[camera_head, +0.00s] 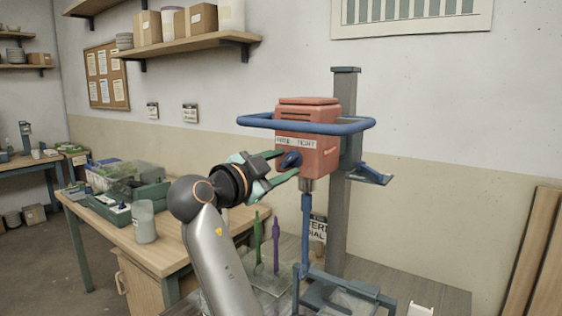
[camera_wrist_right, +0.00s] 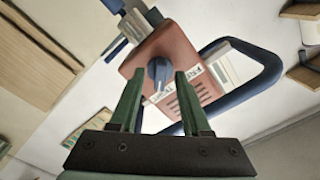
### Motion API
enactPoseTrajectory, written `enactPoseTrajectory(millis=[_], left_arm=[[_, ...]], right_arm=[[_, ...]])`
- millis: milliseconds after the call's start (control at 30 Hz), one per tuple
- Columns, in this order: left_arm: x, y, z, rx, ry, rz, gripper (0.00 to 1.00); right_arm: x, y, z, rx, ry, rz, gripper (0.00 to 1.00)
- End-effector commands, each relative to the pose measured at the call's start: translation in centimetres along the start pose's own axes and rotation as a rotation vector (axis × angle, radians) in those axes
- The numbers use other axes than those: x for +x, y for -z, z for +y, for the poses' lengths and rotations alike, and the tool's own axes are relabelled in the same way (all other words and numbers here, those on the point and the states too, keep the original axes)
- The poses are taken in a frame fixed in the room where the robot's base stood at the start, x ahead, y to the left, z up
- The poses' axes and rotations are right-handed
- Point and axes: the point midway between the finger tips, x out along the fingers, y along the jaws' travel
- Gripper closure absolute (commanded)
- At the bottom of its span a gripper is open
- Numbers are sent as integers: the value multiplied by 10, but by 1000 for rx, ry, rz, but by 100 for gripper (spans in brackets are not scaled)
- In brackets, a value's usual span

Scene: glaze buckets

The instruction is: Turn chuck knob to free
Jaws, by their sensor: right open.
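The chuck knob (camera_head: 291,159) is a dark blue grip on the front of a red mixer head (camera_head: 318,133). A white label plate (camera_head: 296,144) sits above it with two words, seemingly "FREE" at left and "TIGHT" at right. My right gripper (camera_head: 290,163) is open at the knob, fingers pointing at the mixer head. In the wrist view the knob (camera_wrist_right: 159,73) shows between the two green fingertips (camera_wrist_right: 159,75), with a gap on each side. I cannot tell surely which word the knob points at. My left gripper is not in view.
A blue ring handle (camera_head: 358,127) surrounds the mixer head, which is mounted on a grey post (camera_head: 343,220). A blue shaft (camera_head: 305,230) hangs below the chuck. Green (camera_head: 257,240) and purple (camera_head: 276,243) tools stand nearby. A wooden workbench (camera_head: 160,250) with bins is at left.

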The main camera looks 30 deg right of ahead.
Motion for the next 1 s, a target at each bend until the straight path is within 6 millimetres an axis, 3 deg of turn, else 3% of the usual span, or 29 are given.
enactPoseTrajectory(millis=[267, 667, 1000], left_arm=[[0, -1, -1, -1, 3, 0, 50], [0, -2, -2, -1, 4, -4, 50], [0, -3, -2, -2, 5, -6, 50]], right_arm=[[1, 0, 0, -1, 0, 0, 55], [1, 0, 0, -1, 0, 0, 100], [1, 0, 0, -1, -1, 0, 100]])
